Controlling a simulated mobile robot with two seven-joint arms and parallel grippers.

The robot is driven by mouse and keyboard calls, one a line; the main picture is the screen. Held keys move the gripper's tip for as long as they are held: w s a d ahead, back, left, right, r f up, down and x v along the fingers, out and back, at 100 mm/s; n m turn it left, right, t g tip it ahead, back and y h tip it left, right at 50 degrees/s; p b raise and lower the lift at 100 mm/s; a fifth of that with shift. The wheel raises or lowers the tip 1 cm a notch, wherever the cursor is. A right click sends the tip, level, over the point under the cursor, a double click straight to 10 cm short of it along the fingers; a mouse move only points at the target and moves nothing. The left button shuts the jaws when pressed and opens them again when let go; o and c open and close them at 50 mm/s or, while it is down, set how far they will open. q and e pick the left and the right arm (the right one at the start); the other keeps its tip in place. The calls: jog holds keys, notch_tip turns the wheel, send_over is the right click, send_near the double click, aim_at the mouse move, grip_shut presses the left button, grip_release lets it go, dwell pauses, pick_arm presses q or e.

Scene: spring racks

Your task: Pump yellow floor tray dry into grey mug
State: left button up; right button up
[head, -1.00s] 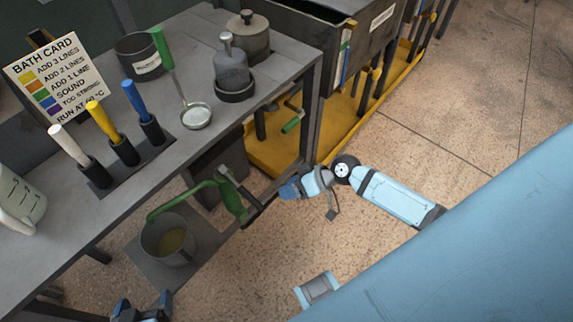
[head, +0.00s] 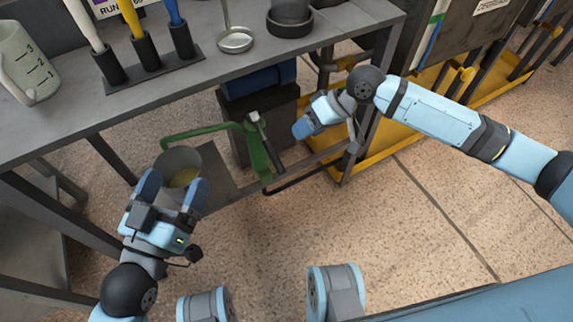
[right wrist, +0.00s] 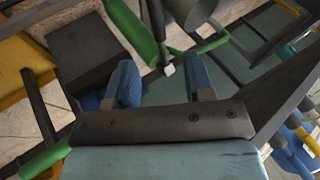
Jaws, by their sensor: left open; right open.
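The grey mug (head: 179,160) stands low beside the rack, under the green spout, with yellowish liquid inside. The green hand pump (head: 262,155) has an upright grey lever (head: 266,135). The yellow floor tray (head: 372,160) lies under the racks at right; I cannot tell how much liquid it holds. My left gripper (head: 172,187) is open at the mug's near side, its fingers overlapping the mug in the picture. My right gripper (head: 304,125) is open and empty, right of the pump. In the right wrist view the pump (right wrist: 138,32) and its lever lie just beyond the open fingers (right wrist: 162,82).
A dark box (head: 262,120) stands behind the pump under the grey bench (head: 205,85). On the bench are a marked jug (head: 28,65), a ladle (head: 235,40) and several coloured handles in a holder (head: 150,65). The floor (head: 270,235) in front is clear.

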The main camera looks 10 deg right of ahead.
aim_at(277, 155)
pick_arm(q)
jog(key=shift+m+g, duration=0.3)
jog(key=shift+g, duration=0.6)
jog(key=f+b, duration=0.2)
jog(key=d+f+b, duration=0.1)
jog(key=f+b, duration=0.2)
jog(key=shift+d, duration=0.15)
pick_arm(e)
jog(key=x, duration=1.3)
jog(key=shift+d+f, duration=0.15)
jog(key=shift+f, duration=0.35)
pick_arm(q)
jog(key=shift+r, duration=0.1)
